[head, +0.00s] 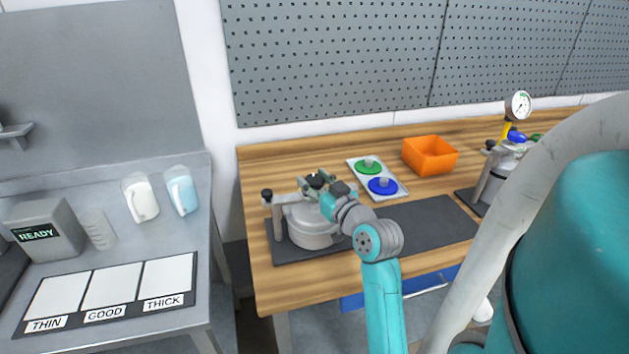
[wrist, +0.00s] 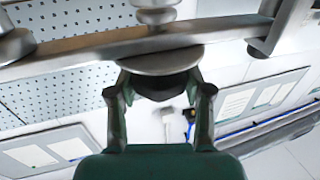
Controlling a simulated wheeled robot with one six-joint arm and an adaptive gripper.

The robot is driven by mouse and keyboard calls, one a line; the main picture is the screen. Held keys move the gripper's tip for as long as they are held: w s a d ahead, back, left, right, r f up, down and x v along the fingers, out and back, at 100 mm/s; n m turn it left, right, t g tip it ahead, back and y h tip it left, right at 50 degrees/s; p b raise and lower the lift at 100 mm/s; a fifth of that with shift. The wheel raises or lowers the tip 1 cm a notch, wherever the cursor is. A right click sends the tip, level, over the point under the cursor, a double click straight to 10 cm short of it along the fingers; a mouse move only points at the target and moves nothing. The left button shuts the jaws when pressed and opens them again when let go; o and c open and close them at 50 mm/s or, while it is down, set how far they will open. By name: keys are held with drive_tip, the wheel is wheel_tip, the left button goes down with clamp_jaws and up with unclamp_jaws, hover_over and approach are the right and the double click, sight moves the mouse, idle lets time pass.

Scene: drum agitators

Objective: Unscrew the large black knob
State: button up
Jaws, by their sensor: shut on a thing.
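The large black knob (head: 317,180) is on top of the grey metal pot (head: 313,226), at the left of the wooden bench. In the wrist view the knob (wrist: 160,88) sits against a round metal disc (wrist: 160,62) on a metal crossbar (wrist: 90,47). My gripper (head: 317,187) is at the knob from the right side. In the wrist view my gripper's two fingers (wrist: 160,92) are on either side of the knob, shut on it. The knob's far side is hidden.
A smaller black knob (head: 267,194) tops a post at the pot's left. Behind is a tray (head: 388,197) with green and blue lids, and an orange bin (head: 430,155). The dark mat (head: 435,219) right of the pot is clear. A second pot (head: 503,170) with a gauge stands right.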

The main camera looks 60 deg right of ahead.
sight(314, 179)
drive_tip(key=shift+f, duration=0.25)
drive_tip(key=o, duration=1.2)
drive_tip(key=shift+r, duration=0.1)
wheel_tip(314, 179, up, 10)
